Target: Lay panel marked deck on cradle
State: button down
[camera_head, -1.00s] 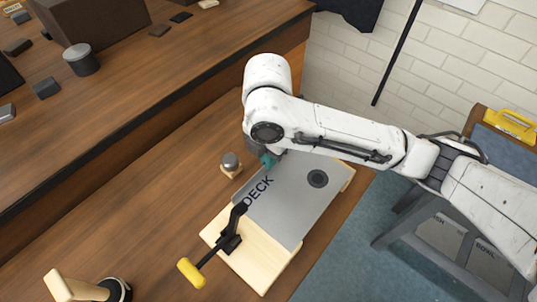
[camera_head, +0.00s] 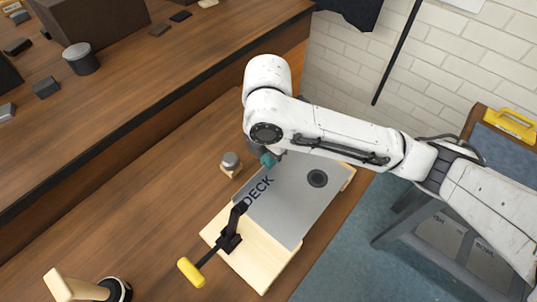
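The grey panel marked DECK (camera_head: 296,207) lies over a pale wooden cradle (camera_head: 255,268) on the bench. The cradle shows at the panel's near end and at its far right corner. Whether the panel rests fully flat on it cannot be told. A black toggle clamp with a yellow handle (camera_head: 191,272) stands at the cradle's near left side, its arm reaching toward the panel's edge. My gripper (camera_head: 270,160) is at the panel's far left edge, mostly hidden under my white arm. Its fingers cannot be made out, nor whether they hold the panel.
A small round-topped metal piece on a wooden base (camera_head: 230,163) stands close left of my gripper. A wooden-handled tool (camera_head: 75,287) is at the near left. A raised shelf (camera_head: 140,75) with a grey cylinder (camera_head: 81,59) and dark blocks runs behind. Bare bench lies left of the cradle.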

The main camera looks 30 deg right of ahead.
jog(key=c, duration=0.7)
grip_release()
jog(key=shift+r, duration=0.15)
jog(key=shift+r+p, duration=3.05)
jog(key=shift+r, duration=0.35)
jog(key=shift+s+f, duration=0.1)
